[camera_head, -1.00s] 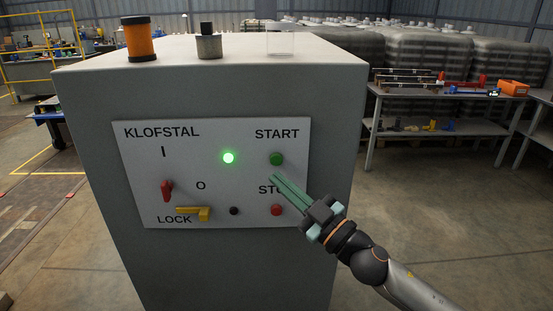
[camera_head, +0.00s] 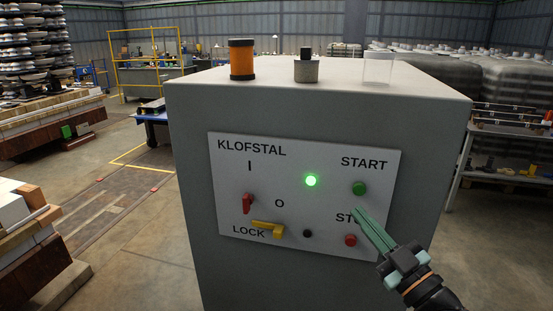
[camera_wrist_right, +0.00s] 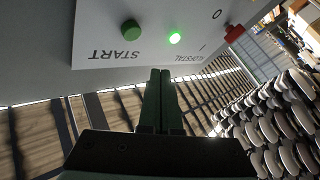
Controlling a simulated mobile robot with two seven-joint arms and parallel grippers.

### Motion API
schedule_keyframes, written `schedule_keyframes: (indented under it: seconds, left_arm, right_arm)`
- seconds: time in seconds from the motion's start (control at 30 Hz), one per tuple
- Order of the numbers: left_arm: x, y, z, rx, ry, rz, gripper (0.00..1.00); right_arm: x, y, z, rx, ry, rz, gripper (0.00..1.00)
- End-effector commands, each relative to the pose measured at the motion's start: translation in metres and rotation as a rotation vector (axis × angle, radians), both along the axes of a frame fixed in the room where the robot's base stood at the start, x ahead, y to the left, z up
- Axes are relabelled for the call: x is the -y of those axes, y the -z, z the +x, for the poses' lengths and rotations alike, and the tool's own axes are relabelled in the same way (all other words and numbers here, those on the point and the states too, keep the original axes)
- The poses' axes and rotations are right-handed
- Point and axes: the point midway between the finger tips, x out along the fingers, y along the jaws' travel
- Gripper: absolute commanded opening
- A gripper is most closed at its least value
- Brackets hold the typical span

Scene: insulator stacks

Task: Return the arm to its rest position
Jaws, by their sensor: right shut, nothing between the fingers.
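My right gripper (camera_head: 358,212) is shut and empty, in front of the control panel (camera_head: 225,172) on the grey cabinet (camera_head: 300,110). Its green fingers cover part of the STOP label. The green START button (camera_head: 359,188) is just above the fingertips and the red STOP button (camera_head: 350,240) is below them. A green lamp (camera_head: 311,181) is lit. In the right wrist view the closed fingers (camera_wrist_right: 160,75) point toward the panel, with the START button (camera_wrist_right: 130,29) and lit lamp (camera_wrist_right: 175,38) ahead. My left gripper is not in view.
The panel also has a red switch (camera_head: 248,203) and a yellow lock handle (camera_head: 267,228). An orange cylinder (camera_head: 242,60), a grey one (camera_head: 306,68) and a clear container (camera_head: 379,69) stand on top. Insulator stacks (camera_head: 35,45) stand at left.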

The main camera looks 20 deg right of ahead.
Motion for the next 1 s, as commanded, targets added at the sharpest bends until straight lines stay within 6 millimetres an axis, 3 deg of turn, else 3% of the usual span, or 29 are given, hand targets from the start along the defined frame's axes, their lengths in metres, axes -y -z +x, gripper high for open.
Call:
schedule_keyframes:
  seconds: [0.07,0.17,0.27,0.37,0.5,0.6,0.7,0.8,1.0]
  left_arm:
    - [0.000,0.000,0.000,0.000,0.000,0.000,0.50]
    - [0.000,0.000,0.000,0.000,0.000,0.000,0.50]
    - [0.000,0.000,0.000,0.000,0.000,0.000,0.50]
    - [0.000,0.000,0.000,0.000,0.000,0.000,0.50]
    - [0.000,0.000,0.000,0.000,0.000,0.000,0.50]
    - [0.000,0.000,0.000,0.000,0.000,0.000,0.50]
    - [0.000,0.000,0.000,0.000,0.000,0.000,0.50]
    - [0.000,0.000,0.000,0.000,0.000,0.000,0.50]
    - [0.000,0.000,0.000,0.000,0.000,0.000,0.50]
  right_arm:
    - [0.001,0.004,0.000,-0.008,0.004,0.004,0.00]
    - [0.004,0.029,0.002,-0.065,0.026,0.030,0.00]
    - [0.006,0.083,0.000,-0.187,0.067,0.079,0.00]
    - [0.002,0.156,-0.012,-0.358,0.113,0.137,0.00]
    - [-0.021,0.256,-0.048,-0.609,0.147,0.206,0.00]
    - [-0.047,0.317,-0.083,-0.780,0.148,0.245,0.00]
    - [-0.076,0.362,-0.119,-0.923,0.133,0.278,0.00]
    - [-0.101,0.391,-0.147,-1.025,0.111,0.302,0.00]
    - [-0.126,0.412,-0.174,-1.112,0.083,0.320,0.00]
